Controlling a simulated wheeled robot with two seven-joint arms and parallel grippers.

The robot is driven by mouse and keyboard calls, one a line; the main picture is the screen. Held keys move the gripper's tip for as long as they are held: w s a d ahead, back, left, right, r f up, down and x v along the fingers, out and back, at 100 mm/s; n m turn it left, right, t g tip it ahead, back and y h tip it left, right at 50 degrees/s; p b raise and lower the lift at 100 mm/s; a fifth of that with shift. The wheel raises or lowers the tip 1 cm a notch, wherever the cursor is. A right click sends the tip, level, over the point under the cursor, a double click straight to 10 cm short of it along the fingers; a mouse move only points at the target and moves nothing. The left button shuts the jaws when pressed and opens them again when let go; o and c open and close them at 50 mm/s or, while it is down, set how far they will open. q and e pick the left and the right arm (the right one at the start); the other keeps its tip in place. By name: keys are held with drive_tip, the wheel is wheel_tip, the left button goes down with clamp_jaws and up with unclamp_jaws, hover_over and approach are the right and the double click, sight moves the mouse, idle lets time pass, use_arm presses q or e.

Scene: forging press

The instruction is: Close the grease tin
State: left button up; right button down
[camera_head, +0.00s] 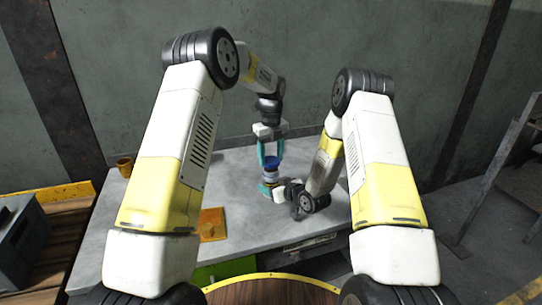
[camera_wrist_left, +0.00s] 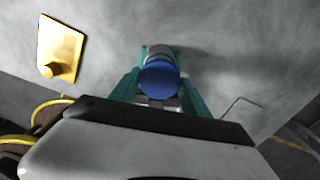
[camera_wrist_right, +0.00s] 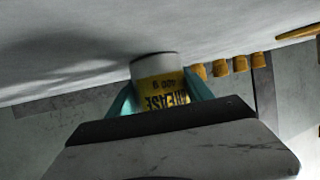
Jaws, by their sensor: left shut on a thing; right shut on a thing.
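The grease tin (camera_wrist_right: 163,93), with a yellow label, stands on the grey table, and my right gripper (camera_head: 271,189) is shut on it from the side. In the head view only a small part of the tin (camera_head: 269,177) shows between the grippers. The blue lid (camera_wrist_left: 159,79) is between the teal fingers of my left gripper (camera_head: 271,158), which points down from above and is shut on it. In the head view the lid (camera_head: 272,164) is directly over the tin. I cannot tell whether it is seated or slightly apart.
An orange plate with a knob (camera_wrist_left: 60,48) lies on the table (camera_head: 240,190) left of the tin. An orange cup (camera_head: 125,167) stands at the table's back left corner. Several orange pieces (camera_wrist_right: 222,68) show in the right wrist view. The table around the tin is mostly clear.

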sight(270, 177)
use_arm(q)
drive_tip(key=shift+f, duration=0.2)
idle(0.4)
drive_tip(key=shift+f, duration=0.85)
drive_tip(key=shift+f, duration=0.55)
drive_tip(key=m, duration=0.6)
drive_tip(key=shift+f, duration=0.1)
drive_tip(key=m, duration=0.5)
drive_tip(key=shift+s+d+f+m, duration=0.1)
drive_tip(key=shift+s+f+m, duration=0.2)
drive_tip(key=shift+f+m, duration=0.1)
drive_tip(key=shift+r+m, duration=0.15)
drive_tip(key=shift+m, duration=0.25)
drive_tip(key=shift+w+r+m, duration=0.15)
drive_tip(key=shift+r+m, duration=0.05)
drive_tip(key=shift+m, duration=0.1)
